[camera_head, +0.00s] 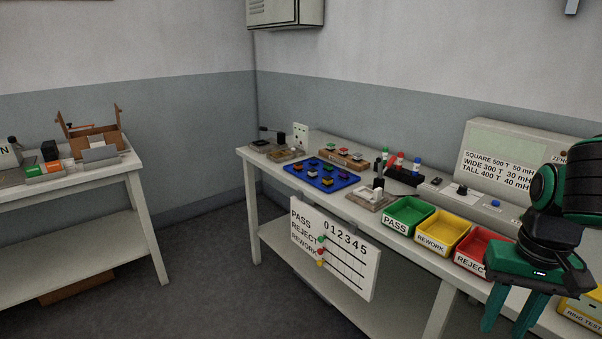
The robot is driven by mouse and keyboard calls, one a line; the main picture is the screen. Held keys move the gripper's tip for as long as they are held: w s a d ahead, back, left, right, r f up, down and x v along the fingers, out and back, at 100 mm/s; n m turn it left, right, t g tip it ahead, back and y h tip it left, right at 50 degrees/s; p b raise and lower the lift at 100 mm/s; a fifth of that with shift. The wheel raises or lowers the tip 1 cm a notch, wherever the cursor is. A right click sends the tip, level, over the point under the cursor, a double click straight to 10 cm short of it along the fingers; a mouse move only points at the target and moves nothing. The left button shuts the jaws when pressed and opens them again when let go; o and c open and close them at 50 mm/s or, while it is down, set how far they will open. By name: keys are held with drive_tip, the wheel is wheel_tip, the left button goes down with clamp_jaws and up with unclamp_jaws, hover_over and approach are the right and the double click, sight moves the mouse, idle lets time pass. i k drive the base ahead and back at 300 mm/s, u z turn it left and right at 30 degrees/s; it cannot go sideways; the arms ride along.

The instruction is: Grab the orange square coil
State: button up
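A blue tray (347,183) on the right-hand table holds several small coils in red, yellow, white and dark tones. They are too small for me to tell which one is the orange square coil. My gripper (507,325) hangs at the lower right, in front of the table and well to the right of the tray. Its two green fingers point down and stand apart, with nothing visible between them.
Green PASS (408,216), yellow REWORK (443,233) and red REJECT (480,250) bins line the table's front edge between tray and gripper. A wooden rack (345,158) stands behind the tray. A tally board (335,249) hangs in front. Another table (70,181) stands left.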

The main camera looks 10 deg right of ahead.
sight(297, 166)
drive_tip(key=k, duration=0.65)
drive_tip(key=u, duration=0.5)
drive_tip(key=i, duration=2.15)
drive_tip(key=z, duration=0.15)
